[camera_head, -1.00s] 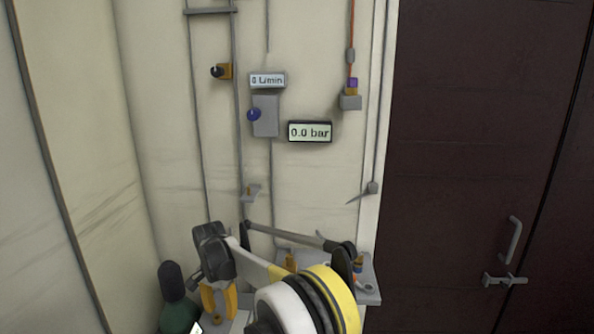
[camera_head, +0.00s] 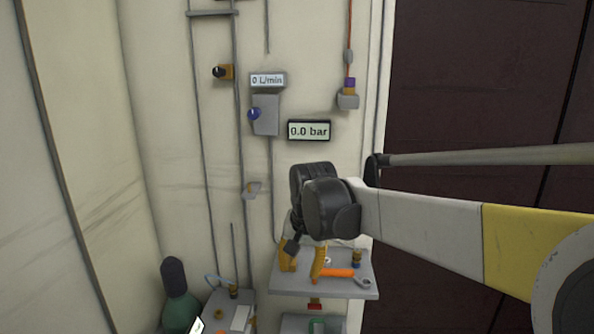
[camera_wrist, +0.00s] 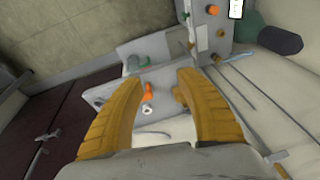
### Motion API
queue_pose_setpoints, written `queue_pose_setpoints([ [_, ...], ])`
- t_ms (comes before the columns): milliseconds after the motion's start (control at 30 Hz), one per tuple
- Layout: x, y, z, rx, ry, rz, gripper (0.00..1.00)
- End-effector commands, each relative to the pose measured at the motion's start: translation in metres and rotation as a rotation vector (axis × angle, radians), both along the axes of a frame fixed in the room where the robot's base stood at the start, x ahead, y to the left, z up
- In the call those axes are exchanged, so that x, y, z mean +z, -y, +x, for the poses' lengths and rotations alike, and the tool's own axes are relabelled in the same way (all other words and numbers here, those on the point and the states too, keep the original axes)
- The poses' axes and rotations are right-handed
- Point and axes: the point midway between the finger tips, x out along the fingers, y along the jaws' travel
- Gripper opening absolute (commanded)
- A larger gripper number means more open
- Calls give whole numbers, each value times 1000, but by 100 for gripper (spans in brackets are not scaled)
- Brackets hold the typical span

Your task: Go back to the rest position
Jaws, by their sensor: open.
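My gripper (camera_head: 303,258) has two yellow-orange fingers, seen at the end of my arm in front of the small grey shelf in the head view. In the wrist view my gripper (camera_wrist: 160,85) shows its fingers spread wide, with nothing between them. The camera looks past the fingertips at the shelf and the equipment beyond. My arm reaches in from the right in the head view and hides part of the wall and door.
The grey shelf (camera_head: 297,288) holds an orange-handled tool (camera_head: 338,272). A green cylinder (camera_head: 180,308) stands lower left. The wall carries a 0.0 bar display (camera_head: 309,131), a 0 L/min display (camera_head: 268,80), knobs and pipes. A dark door (camera_head: 470,90) is at right.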

Motion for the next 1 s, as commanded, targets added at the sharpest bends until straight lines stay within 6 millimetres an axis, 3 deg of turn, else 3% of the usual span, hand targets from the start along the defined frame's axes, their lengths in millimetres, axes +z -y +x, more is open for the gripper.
queue_pose_setpoints([
  [33,10,22,-19,5,25,-2,43],
  [233,29,92,-92,54,138,-30,43],
  [400,20,139,-158,90,233,-73,43],
  [533,3,163,-200,115,294,-112,43],
  [733,-20,180,-233,138,349,-154,43],
  [1000,-24,183,-238,143,359,-163,43],
])
